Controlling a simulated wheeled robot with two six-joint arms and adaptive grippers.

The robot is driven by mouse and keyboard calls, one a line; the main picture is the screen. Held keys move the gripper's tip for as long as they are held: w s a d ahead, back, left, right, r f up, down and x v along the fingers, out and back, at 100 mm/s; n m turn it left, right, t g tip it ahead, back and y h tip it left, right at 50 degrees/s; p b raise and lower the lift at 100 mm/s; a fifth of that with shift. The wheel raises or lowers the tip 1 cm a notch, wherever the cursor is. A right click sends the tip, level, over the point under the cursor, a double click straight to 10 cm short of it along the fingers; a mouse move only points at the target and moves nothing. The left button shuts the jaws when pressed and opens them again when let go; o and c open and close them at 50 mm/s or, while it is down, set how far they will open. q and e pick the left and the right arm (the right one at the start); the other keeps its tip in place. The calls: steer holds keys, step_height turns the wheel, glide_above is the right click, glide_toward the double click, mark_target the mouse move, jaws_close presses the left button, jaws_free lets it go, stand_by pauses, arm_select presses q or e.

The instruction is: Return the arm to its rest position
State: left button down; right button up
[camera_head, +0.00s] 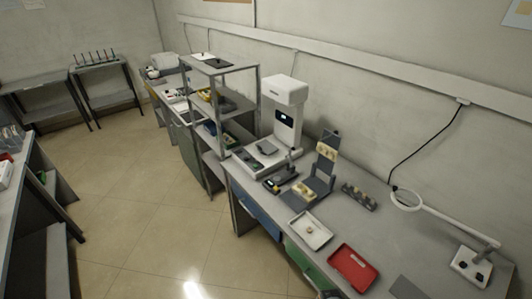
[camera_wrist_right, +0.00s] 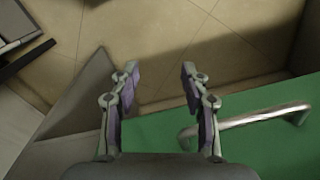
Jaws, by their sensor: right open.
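My right gripper (camera_wrist_right: 158,85) shows in the right wrist view, its two fingers spread apart with nothing between them. It hangs over the floor, in front of a green drawer front (camera_wrist_right: 255,140) with a metal bar handle (camera_wrist_right: 250,122). The fingers look apart from the handle, which is to their right. Neither arm nor gripper shows in the head view, so my left gripper is not seen.
In the head view, the grey bench (camera_head: 425,255) on the right holds a white tray (camera_head: 309,231), a red tray (camera_head: 353,267), a white machine (camera_head: 285,110) and a ring lamp (camera_head: 406,200). A green drawer (camera_head: 305,265) is below. A shelf rack (camera_head: 240,100) stands behind. The tiled floor (camera_head: 140,200) is clear.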

arm_select(q)
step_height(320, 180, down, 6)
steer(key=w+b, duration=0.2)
steer(key=b, duration=0.3)
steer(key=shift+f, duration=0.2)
arm_select(e)
steer(key=s+d+f+n, duration=0.4)
steer(key=s+f+n, duration=0.3)
steer(key=s, duration=0.5)
steer(key=s+d+f+n, duration=0.4)
steer(key=s+f+n, duration=0.3)
steer(key=s, duration=0.6)
step_height(320, 180, down, 3)
steer(key=shift+s+d+r+n+t+h, duration=0.15)
steer(key=shift+s+d+n+t+h, duration=0.05)
steer(key=shift+s+n+t+h, duration=0.1)
